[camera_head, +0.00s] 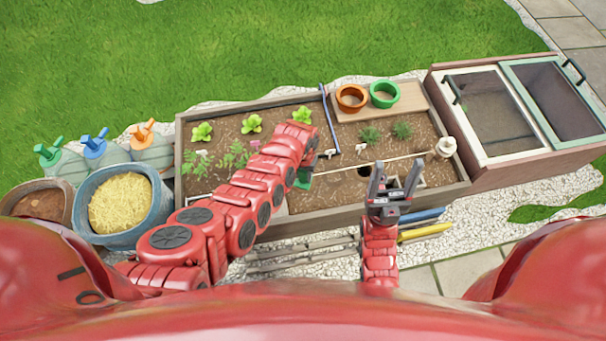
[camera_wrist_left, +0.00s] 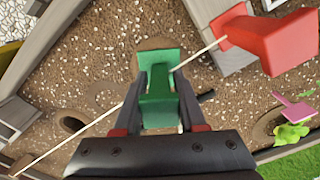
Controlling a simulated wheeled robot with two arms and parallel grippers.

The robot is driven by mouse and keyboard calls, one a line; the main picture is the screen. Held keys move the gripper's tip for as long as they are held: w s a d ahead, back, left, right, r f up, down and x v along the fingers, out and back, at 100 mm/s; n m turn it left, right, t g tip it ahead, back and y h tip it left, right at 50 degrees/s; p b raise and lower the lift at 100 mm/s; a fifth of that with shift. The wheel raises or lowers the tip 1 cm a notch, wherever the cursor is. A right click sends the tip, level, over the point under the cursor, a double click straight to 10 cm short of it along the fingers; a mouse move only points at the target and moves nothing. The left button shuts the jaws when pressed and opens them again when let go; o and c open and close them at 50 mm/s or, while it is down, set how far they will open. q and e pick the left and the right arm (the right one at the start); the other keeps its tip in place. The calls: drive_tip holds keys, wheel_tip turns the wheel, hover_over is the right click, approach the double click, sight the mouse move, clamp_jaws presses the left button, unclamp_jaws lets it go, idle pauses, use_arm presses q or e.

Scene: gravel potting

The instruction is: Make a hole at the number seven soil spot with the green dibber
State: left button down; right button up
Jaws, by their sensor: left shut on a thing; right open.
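The green dibber (camera_head: 304,180) is held in my left gripper (camera_head: 300,172) over the soil in the front middle of the planter. In the left wrist view its green handle (camera_wrist_left: 158,98) sits between the two fingers of my left gripper (camera_wrist_left: 163,88), which is shut on it. Its tip is hidden, so I cannot tell whether it touches the soil. A faint round soil spot (camera_wrist_left: 152,44) shows just beyond the handle. No number seven is readable. A dark hole (camera_head: 364,172) lies to the right; it also shows in the left wrist view (camera_wrist_left: 72,122). My right gripper (camera_head: 394,182) is open and empty.
A white pot (camera_head: 446,147) stands at the planter's right edge. Orange (camera_head: 351,105) and green (camera_head: 384,102) pots stand on a board behind.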

use_arm(q)
drive_tip(key=shift+r+p, duration=4.6)
drive_tip(key=shift+r, duration=0.4)
wheel_tip(320, 180, up, 5)
drive_tip(key=p, duration=0.4)
